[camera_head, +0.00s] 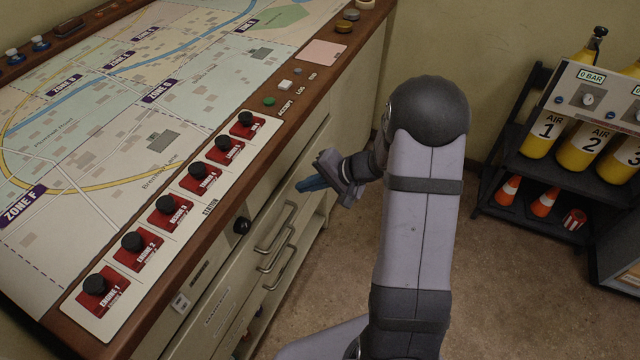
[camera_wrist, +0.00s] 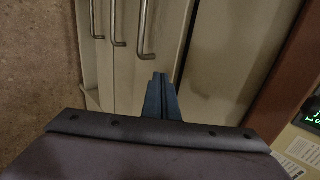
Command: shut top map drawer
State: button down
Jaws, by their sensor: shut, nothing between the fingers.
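The top map drawer (camera_head: 250,262) is a cream front on the console's side, with a grey bar handle (camera_head: 275,229). In the wrist view the top drawer's handle (camera_wrist: 146,28) is the rightmost of the bars, and a dark seam runs along the drawer's upper edge. I cannot tell how far the drawer stands out. My gripper (camera_head: 300,186) has its blue fingers together and empty, close to the drawer's far end, beyond the handle. In the wrist view the fingertips (camera_wrist: 160,80) overlap the drawer front beside the seam; contact is unclear.
Lower drawers with handles (camera_wrist: 118,22) sit beneath. The wooden console edge (camera_head: 222,213) runs above, with red station switches (camera_head: 198,178) on top and a black knob (camera_head: 242,225) on the side. A rack (camera_head: 552,175) with yellow air cylinders stands right. Floor between is clear.

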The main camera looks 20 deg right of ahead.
jog(key=shift+w+a, duration=0.75)
jog(key=shift+a, duration=0.05)
jog(key=shift+w+a+f+b, duration=0.15)
jog(key=shift+w+a+b, duration=0.35)
jog(key=shift+b, duration=0.05)
jog(key=shift+w+a, duration=0.3)
jog(key=shift+a, duration=0.05)
jog(key=shift+r, duration=0.25)
jog(key=b, duration=0.1)
send_near(284, 182)
jog(key=s+d+r, duration=0.2)
jog(key=s+d, duration=0.2)
jog(key=shift+s+d, duration=0.25)
jog(key=shift+d, duration=0.05)
jog(key=shift+f, duration=0.1)
